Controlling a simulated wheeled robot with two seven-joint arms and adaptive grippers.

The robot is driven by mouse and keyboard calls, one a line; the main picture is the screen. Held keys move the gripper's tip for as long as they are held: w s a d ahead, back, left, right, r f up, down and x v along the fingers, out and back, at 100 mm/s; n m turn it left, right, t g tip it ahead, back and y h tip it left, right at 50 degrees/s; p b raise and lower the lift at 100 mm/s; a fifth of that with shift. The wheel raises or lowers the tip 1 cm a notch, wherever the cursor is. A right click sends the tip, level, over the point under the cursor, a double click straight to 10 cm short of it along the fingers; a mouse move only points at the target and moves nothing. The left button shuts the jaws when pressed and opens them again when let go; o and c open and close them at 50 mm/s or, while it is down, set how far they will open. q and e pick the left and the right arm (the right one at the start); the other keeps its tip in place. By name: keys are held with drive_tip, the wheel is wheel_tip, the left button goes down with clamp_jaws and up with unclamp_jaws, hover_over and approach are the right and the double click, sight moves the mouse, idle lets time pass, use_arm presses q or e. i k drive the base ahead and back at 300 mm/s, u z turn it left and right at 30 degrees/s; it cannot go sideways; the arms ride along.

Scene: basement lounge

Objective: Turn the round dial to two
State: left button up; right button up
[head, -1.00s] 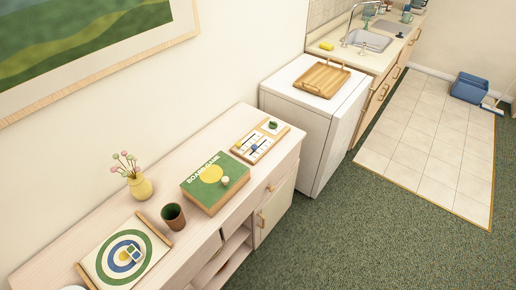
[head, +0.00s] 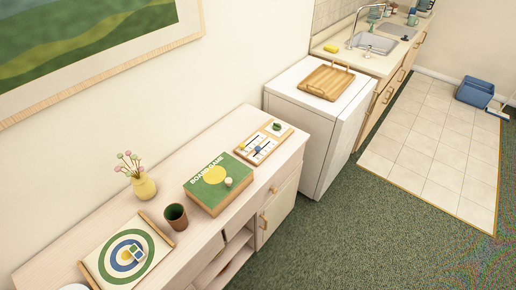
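A small wooden panel (head: 245,150) lies on the far end of the long pale sideboard. A round dark green knob (head: 277,126), which looks like the dial, sits on the panel's far end. Its markings are too small to read from here. Beside it is a white field with dark lines, a yellow piece (head: 242,146) and a blue piece (head: 258,149). Neither of my grippers is in view, and nothing touches the panel.
The sideboard (head: 110,219) also holds a green box (head: 209,174), a dark cup (head: 175,216), a yellow vase (head: 144,186) and a target-patterned tray (head: 100,271). A white appliance (head: 296,84) with a wooden tray (head: 346,82) stands beyond. Green carpet (head: 370,222) in front is clear.

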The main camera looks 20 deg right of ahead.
sight(276, 127)
drive_tip(key=k, duration=1.25)
drive_tip(key=z, duration=0.85)
drive_tip(key=i, duration=0.9)
drive_tip(key=z, duration=0.75)
drive_tip(key=i, duration=0.85)
drive_tip(key=u, duration=0.7)
drive_tip(key=i, duration=0.85)
drive_tip(key=u, duration=1)
drive_tip(key=i, duration=0.2)
drive_tip(key=u, duration=0.15)
